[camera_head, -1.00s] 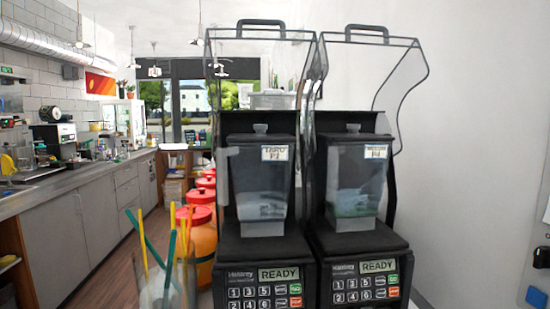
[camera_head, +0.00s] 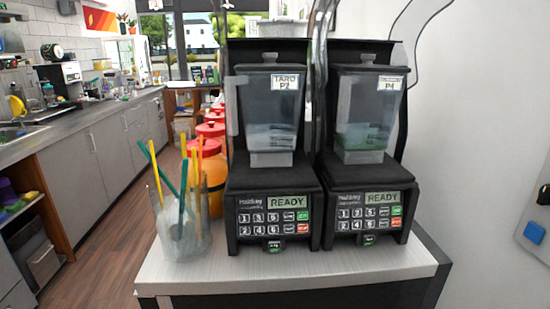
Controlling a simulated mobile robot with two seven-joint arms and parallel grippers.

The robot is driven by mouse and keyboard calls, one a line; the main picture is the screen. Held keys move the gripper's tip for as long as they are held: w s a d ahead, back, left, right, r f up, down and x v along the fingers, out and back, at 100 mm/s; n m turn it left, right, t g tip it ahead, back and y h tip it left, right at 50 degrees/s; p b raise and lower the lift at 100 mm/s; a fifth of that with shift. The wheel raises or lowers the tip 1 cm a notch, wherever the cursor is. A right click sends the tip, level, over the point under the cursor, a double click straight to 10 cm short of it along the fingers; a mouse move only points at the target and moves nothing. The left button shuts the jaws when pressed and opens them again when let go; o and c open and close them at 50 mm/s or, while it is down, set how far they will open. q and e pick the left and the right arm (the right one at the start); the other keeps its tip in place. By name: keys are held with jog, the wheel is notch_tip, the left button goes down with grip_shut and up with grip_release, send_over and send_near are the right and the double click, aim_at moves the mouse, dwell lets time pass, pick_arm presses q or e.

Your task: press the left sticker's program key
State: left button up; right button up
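Two black blenders stand side by side on a small counter. The left blender (camera_head: 272,178) has a clear jar (camera_head: 268,112) with a sticker (camera_head: 285,82) that reads "TARO P2". The right blender's jar (camera_head: 362,110) has a sticker (camera_head: 391,83) that seems to read "P4"; its upper line is too small to read. The left keypad (camera_head: 273,223) has numbered keys, a green and a red key, and a display (camera_head: 288,202) reading "READY". The right keypad (camera_head: 368,218) has the same layout, and its display (camera_head: 382,197) also reads "READY". Neither of my grippers is in view.
A clear cup (camera_head: 183,232) with yellow and green straws stands left of the left blender. Orange jars with red lids (camera_head: 212,165) stand behind it. The counter's front strip (camera_head: 300,268) is bare. A white wall is at the right.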

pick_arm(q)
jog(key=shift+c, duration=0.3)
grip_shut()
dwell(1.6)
